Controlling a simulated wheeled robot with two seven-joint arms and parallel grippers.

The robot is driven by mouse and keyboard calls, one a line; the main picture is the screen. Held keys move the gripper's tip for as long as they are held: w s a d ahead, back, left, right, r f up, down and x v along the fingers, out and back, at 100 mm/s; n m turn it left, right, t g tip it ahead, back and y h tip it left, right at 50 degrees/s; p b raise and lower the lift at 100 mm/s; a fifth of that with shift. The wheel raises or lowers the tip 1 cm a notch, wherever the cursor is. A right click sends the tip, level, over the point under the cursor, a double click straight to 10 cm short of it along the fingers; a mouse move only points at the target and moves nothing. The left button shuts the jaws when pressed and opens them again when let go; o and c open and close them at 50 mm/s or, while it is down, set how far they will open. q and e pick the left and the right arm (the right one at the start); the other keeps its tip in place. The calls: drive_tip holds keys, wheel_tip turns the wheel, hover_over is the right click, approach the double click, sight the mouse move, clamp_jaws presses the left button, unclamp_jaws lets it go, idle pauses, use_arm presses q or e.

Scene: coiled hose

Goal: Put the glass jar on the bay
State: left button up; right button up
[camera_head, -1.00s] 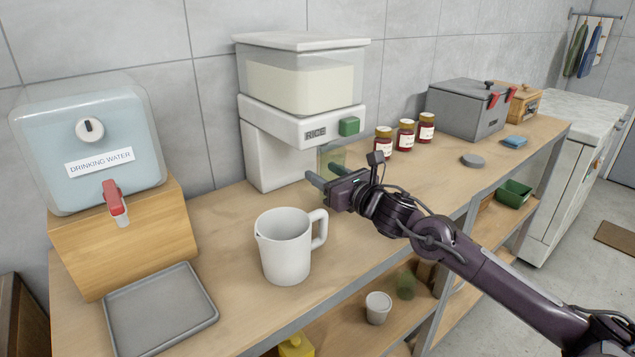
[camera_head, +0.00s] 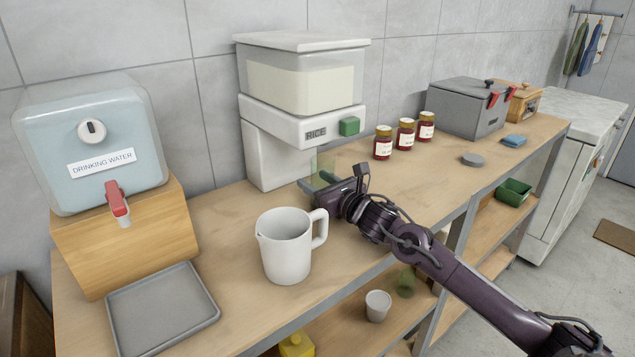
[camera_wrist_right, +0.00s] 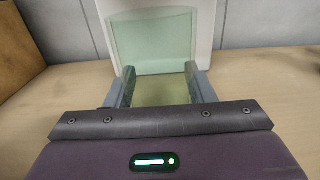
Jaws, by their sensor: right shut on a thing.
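A greenish, see-through glass jar (camera_head: 324,164) is held by my right gripper (camera_head: 318,186) just above or at the worktop; I cannot tell whether its base touches. In the right wrist view the jar (camera_wrist_right: 155,40) sits between the two grey fingers of the gripper (camera_wrist_right: 165,88), against the white dispenser behind it. The white rice dispenser (camera_head: 275,128) stands against the wall. The jar is at the right side of its lower front, below the green button. The bay under the dispenser is mostly hidden from the head view. My left gripper is not in view.
A white jug (camera_head: 285,250) stands close in front of my right gripper. Red jars (camera_head: 405,136) stand behind to the right, with a grey box (camera_head: 470,110) beyond. A water dispenser (camera_head: 95,150) and grey tray (camera_head: 160,312) are at left. The worktop (camera_head: 400,190) right of the gripper is clear.

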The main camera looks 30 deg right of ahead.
drive_tip(key=shift+f, duration=0.1)
drive_tip(key=o, duration=1.2)
drive_tip(key=shift+r, duration=0.25)
drive_tip(key=shift+s+d+f, duration=0.1)
drive_tip(key=shift+s+f, duration=0.2)
drive_tip(key=shift+s, duration=0.55)
drive_tip(key=s, duration=0.8)
drive_tip(key=shift+s+d+r, duration=0.1)
drive_tip(key=shift+s+d, duration=0.15)
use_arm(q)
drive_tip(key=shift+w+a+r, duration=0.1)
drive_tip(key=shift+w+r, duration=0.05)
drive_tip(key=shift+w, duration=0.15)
use_arm(e)
drive_tip(key=shift+s+d+r, duration=0.1)
drive_tip(key=shift+s, duration=0.8)
